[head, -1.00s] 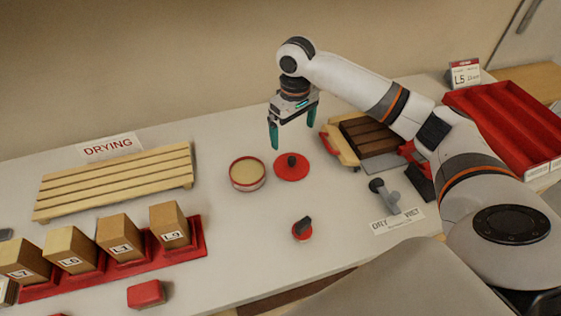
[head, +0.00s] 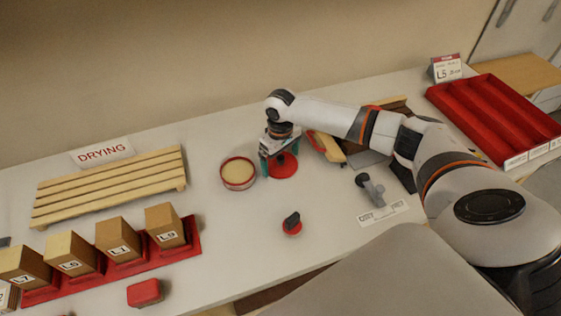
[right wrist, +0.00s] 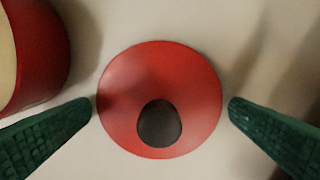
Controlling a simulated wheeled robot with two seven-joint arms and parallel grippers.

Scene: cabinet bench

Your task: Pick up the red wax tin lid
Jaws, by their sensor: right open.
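The red wax tin lid (head: 284,168) is a flat red disc lying on the bench, right of the open wax tin (head: 238,174). In the right wrist view the lid (right wrist: 160,80) shows whole, with a dark round knob (right wrist: 160,122) on it. My right gripper (head: 280,167) is right over the lid, pointing down. Its green fingers stand open on either side of the lid in the right wrist view, with nothing between them gripped. In the head view the gripper hides part of the lid and its knob. My left gripper is not in view.
A wooden drying rack (head: 110,187) lies at the left, with a red holder (head: 190,252) of labelled blocks before it. A small red item with a dark knob (head: 292,224) stands nearer the front. A red tray (head: 490,115) is at the right.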

